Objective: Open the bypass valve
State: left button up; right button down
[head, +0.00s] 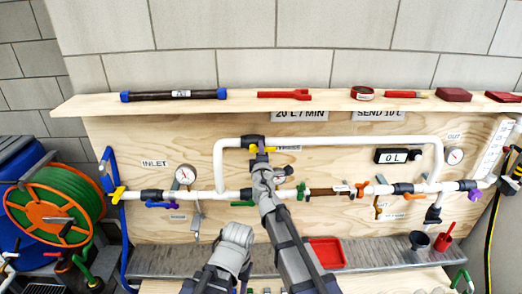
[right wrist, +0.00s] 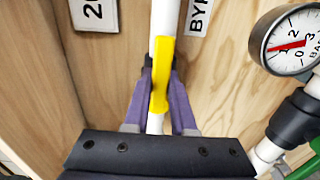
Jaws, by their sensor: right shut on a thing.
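The bypass valve's yellow handle (head: 270,149) is on the upper white pipe (head: 340,140), by a black fitting (head: 250,141) near the pipe's left bend. In the right wrist view the yellow handle (right wrist: 161,75) lies roughly in line with the white pipe, tilted slightly. My right gripper (head: 261,158) reaches up to it from below. Its purple fingers (right wrist: 161,95) stand on both sides of the handle and are shut on it. My left arm shows low in the middle of the head view, but its fingers do not show.
A pressure gauge (right wrist: 292,40) sits close to my right gripper. The lower pipe (head: 225,194) carries several coloured valve handles. A wooden shelf (head: 240,103) with red items runs above. A red tray (head: 327,252) stands on the ledge below, and a hose reel (head: 50,205) at left.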

dwell(0.5)
jog(key=c, duration=0.7)
grip_release()
jog(key=shift+c, duration=0.2)
jog(key=shift+s, duration=0.1)
jog(key=s, duration=0.7)
jog(key=shift+s, duration=0.35)
